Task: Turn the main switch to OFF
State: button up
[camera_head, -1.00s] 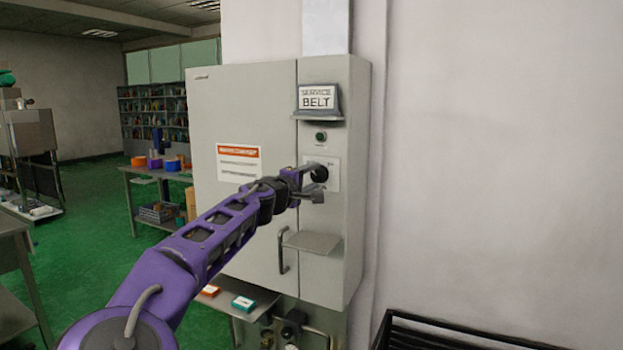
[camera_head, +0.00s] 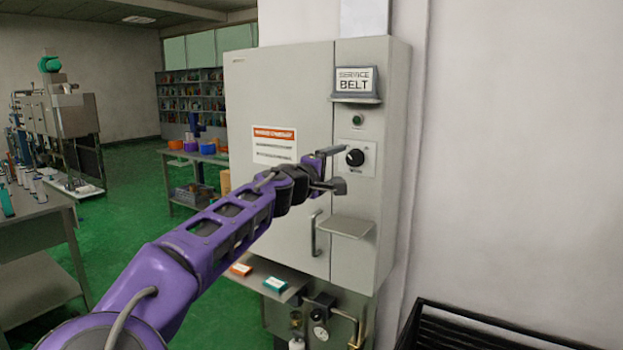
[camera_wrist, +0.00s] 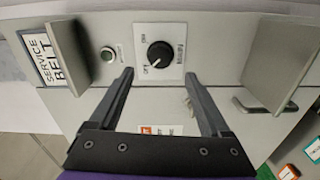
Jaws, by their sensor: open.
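The main switch is a round black knob (camera_head: 355,157) on a white square plate on the cabinet's right-hand panel. It also shows in the wrist view (camera_wrist: 160,54), where its light mark points down-left towards a small label that seems to read OFF. A second small label sits up-left of the knob. My gripper (camera_head: 339,168) is open and empty, just left of the knob in the head view. In the wrist view its two fingers (camera_wrist: 159,76) stand apart below the knob, one to each side, and neither appears to touch it.
The grey cabinet (camera_head: 280,100) carries a SERVICE BELT sign (camera_head: 356,81) and a green button (camera_head: 358,120) above the knob. A small shelf (camera_head: 345,228) juts out below it, beside a door handle (camera_head: 315,232). A black rack (camera_head: 470,325) stands at lower right.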

jog(key=v, duration=1.1)
jog(key=shift+s+a, duration=0.2)
jog(key=shift+s, duration=0.15)
jog(key=shift+d, duration=0.1)
